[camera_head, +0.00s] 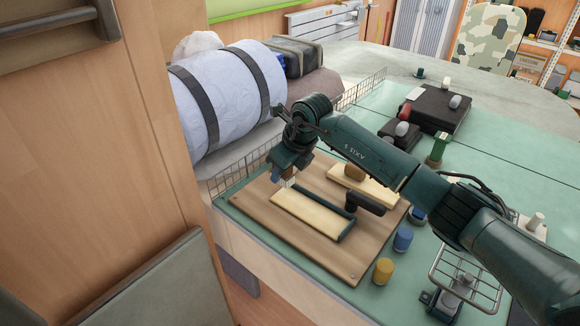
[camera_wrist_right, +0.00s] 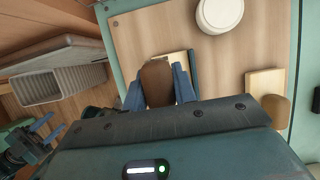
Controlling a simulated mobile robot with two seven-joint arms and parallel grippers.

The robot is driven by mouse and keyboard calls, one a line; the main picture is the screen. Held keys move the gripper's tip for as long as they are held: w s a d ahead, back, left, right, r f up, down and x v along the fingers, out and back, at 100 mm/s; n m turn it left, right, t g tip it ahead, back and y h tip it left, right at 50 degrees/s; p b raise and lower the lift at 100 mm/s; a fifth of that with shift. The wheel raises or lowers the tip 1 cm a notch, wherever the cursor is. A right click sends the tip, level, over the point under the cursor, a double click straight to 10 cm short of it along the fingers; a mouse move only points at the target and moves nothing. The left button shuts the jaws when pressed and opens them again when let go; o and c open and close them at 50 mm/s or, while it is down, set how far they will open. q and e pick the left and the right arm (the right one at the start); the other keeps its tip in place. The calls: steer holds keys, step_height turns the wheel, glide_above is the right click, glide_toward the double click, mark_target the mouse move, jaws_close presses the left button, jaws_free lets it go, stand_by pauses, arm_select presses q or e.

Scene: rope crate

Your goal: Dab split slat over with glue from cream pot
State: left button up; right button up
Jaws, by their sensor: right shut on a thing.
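My right gripper (camera_head: 284,172) is shut on a brown rounded handle (camera_wrist_right: 157,82), seemingly a brush, with a pale tip low over the near slat's left end. The near slat (camera_head: 312,214) is cream with a dark strip along one edge; it lies on a brown board (camera_head: 270,228). In the wrist view the held handle hides most of it (camera_wrist_right: 172,57), and I cannot make out a split. A round cream-white pot (camera_wrist_right: 219,14) stands on the board in the wrist view; I cannot find it in the head view. My left gripper (camera_wrist_right: 42,130) shows only partly there.
A second pale slat (camera_head: 375,187) carries a brown block (camera_head: 355,173) farther back. Blue (camera_head: 403,239) and yellow (camera_head: 383,270) cylinders stand beside the board. A wire rack (camera_head: 470,275) is at right, a low wire fence (camera_head: 240,170) at left. Green mat (camera_head: 345,292) is clear in front.

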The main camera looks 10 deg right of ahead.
mark_target(283, 184)
arm_select(q)
steer(key=shift+f, duration=0.15)
arm_select(e)
steer(key=shift+f+b, duration=0.65)
steer(key=shift+f, duration=0.05)
step_height(283, 184, down, 3)
steer(key=shift+f+b, duration=0.1)
steer(key=shift+b, duration=1.1)
steer(key=shift+f, duration=0.15)
arm_select(q)
steer(key=shift+w+d+f+n, duration=0.15)
steer(key=shift+f+n, duration=0.1)
steer(key=shift+f, duration=0.3)
steer(key=shift+w+f+n, duration=0.1)
steer(key=shift+f+n, duration=0.15)
steer(key=shift+f, duration=0.25)
steer(key=shift+s+f+b, duration=0.1)
steer(key=shift+f+b, duration=0.35)
steer(key=shift+b, duration=0.15)
arm_select(e)
steer(key=shift+f, duration=0.55)
arm_select(q)
steer(key=shift+r, duration=0.1)
arm_select(e)
steer(key=shift+d, duration=0.1)
